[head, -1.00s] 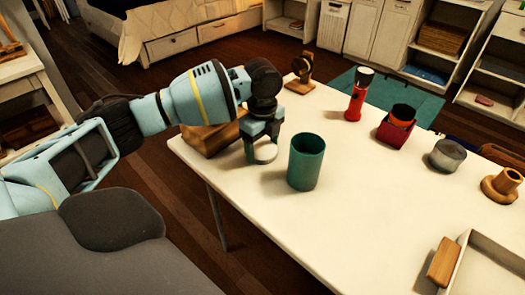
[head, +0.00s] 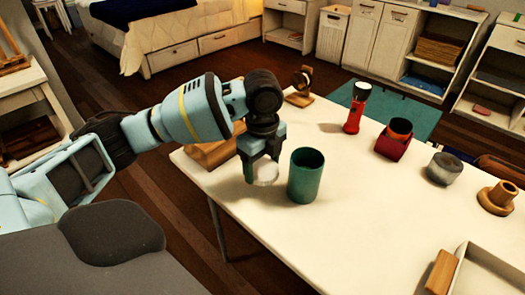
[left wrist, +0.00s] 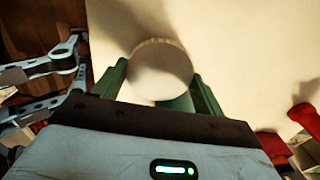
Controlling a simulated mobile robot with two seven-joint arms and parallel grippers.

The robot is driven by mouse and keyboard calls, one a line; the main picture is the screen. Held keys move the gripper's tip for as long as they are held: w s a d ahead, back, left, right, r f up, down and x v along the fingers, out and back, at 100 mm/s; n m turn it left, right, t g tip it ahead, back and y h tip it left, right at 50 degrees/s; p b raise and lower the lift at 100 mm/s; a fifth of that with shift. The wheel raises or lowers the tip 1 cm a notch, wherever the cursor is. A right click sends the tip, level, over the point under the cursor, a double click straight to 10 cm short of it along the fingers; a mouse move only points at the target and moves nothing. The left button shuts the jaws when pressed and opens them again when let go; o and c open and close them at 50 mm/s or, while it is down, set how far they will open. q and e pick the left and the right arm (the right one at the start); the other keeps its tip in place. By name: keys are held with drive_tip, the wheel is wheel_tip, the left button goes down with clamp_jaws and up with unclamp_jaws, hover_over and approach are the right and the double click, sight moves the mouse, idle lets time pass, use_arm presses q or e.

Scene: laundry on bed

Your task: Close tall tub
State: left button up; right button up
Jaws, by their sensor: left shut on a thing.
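The tall tub is a green cylinder (head: 306,176) standing upright on the white table, its open top facing up. My left gripper (head: 263,168) is just left of the tub, pointing down, with its two fingers shut on a round white lid (head: 265,173). The lid is held beside the tub, apart from its rim and below rim height in the picture. In the left wrist view the lid's pale round face (left wrist: 160,70) sits between the fingertips. My right gripper is not in view.
A wooden block (head: 213,150) lies behind my left gripper at the table's edge. A red flashlight (head: 356,108), a red holder (head: 393,143), a grey pot (head: 444,169) and a white tray (head: 490,272) stand to the right. The table in front of the tub is clear.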

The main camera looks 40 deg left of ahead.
use_arm(q)
drive_tip(key=s+d, duration=0.3)
drive_tip(key=s, duration=0.2)
drive_tip(key=s+d+r+p, duration=0.1)
drive_tip(key=s+d, duration=0.1)
drive_tip(key=shift+s+d, duration=0.15)
drive_tip(key=shift+d, duration=0.15)
drive_tip(key=shift+s+d, duration=0.25)
drive_tip(key=shift+s, duration=0.05)
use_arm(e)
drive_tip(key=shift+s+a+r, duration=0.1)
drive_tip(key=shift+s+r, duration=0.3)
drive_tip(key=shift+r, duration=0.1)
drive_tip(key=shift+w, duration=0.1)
